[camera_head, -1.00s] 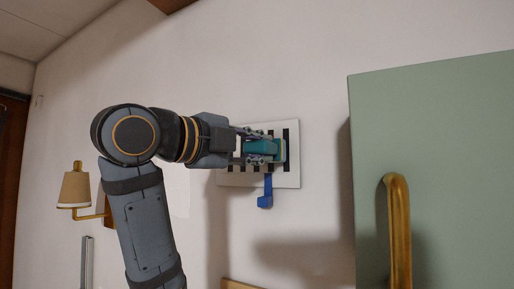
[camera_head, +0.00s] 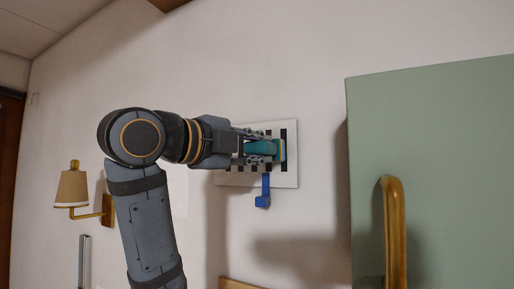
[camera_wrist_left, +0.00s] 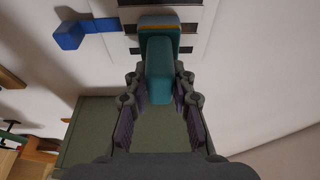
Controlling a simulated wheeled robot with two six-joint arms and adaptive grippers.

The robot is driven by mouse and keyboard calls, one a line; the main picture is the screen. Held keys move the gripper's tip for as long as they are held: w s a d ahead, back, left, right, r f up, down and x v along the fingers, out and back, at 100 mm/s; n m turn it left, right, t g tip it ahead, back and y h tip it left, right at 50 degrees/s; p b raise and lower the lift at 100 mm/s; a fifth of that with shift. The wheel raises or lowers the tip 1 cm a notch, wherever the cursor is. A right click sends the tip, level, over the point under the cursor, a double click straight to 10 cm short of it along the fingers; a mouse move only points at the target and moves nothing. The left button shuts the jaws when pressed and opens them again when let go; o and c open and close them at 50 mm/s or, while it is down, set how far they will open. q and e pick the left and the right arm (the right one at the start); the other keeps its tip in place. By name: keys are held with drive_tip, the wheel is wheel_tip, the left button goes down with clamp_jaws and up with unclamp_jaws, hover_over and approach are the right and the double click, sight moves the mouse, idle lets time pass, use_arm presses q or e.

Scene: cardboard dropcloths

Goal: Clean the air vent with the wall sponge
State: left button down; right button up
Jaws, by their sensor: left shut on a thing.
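The air vent (camera_head: 289,178) is a white wall plate with dark slots and a blue lever hanging from its lower edge (camera_head: 263,194). The wall sponge (camera_head: 263,148) is teal with a handle and lies in front of the vent's slots. My left gripper (camera_head: 256,147) is shut on the sponge and holds it at the vent. In the left wrist view, the sponge (camera_wrist_left: 160,75) sits between the fingers, its far end over the vent (camera_wrist_left: 205,22). It looks to be touching the plate, though the contact itself is hidden. My right gripper is not in view.
A green cabinet (camera_head: 440,150) with a brass handle (camera_head: 393,230) stands to the right of the vent. A wall lamp (camera_head: 73,188) is at the left. The white wall (camera_head: 320,60) around the vent is mostly bare.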

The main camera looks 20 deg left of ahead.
use_arm(q)
drive_tip(key=shift+r, duration=0.1)
wheel_tip(320, 180, up, 3)
drive_tip(key=shift+p, duration=1.25)
drive_tip(key=shift+r+b, duration=0.25)
drive_tip(key=shift+b, duration=0.05)
drive_tip(key=shift+r, duration=0.6)
wheel_tip(320, 180, down, 5)
drive_tip(key=b, duration=0.4)
drive_tip(key=shift+f+b, duration=0.15)
drive_tip(key=shift+b, duration=0.2)
